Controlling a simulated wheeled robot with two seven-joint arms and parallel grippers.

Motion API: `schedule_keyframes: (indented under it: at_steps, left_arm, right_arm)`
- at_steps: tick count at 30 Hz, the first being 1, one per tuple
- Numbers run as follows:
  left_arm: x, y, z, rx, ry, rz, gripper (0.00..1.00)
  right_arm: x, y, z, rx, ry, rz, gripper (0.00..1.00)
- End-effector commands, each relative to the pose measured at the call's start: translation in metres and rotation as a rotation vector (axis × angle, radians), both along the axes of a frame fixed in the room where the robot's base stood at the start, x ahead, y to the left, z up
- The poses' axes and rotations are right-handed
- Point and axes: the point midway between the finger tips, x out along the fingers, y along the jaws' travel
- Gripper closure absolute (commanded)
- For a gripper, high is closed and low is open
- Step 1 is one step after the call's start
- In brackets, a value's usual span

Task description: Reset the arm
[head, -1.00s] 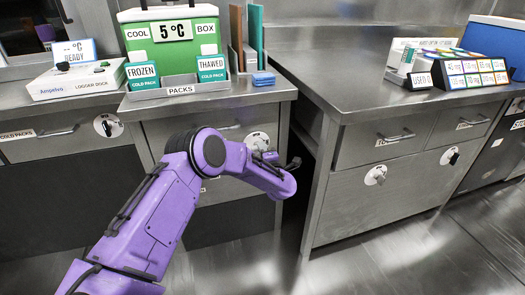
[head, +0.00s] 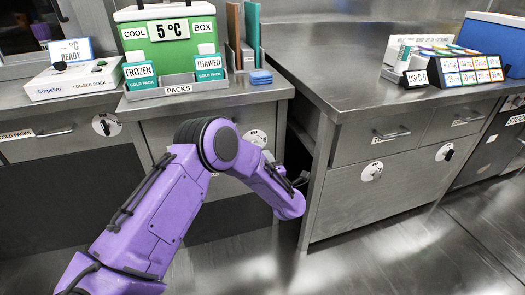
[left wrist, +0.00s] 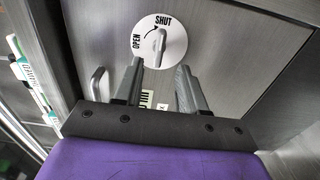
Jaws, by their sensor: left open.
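My left arm (head: 150,220) is purple and reaches in from the left in the head view. Its forearm drops in front of the packs drawer unit, and my left gripper lies mostly hidden beyond its end. In the left wrist view my left gripper (left wrist: 161,68) is open, with two grey fingers apart and nothing between them. Beyond the fingertips is a round white dial (left wrist: 158,41) marked OPEN and SHUT, its knob pointing toward SHUT. My right gripper is not in view.
A green cool box (head: 170,45) stands behind a packs tray (head: 178,90) with frozen and thawed cold packs. A logger dock (head: 75,80) is left of it. The right counter (head: 345,75) is mostly bare. Drawer handles (head: 393,134) protrude below it. The floor at right is clear.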

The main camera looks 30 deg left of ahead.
Motion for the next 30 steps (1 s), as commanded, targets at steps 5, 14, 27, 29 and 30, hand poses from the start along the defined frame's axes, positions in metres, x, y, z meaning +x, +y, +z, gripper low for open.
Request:
schedule_keyframes:
  at_steps: [5, 14, 27, 29, 30]
  left_arm:
    - [-0.013, -0.016, 0.000, -0.001, 0.000, 0.001, 0.60]
    - [-0.015, -0.017, -0.001, -0.001, 0.000, 0.001, 0.60]
    - [-0.054, -0.056, -0.083, 0.221, 0.524, -0.338, 0.60]
    - [-0.092, -0.066, -0.122, 0.293, 0.723, -0.467, 0.60]
    - [-0.120, -0.070, -0.145, 0.333, 0.845, -0.547, 0.60]
  right_arm:
    - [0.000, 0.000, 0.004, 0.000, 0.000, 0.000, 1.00]
    - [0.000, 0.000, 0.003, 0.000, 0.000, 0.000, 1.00]
    - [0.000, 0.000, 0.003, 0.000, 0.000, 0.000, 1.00]
    - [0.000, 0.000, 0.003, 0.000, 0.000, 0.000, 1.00]
    - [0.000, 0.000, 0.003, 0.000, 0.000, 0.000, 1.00]
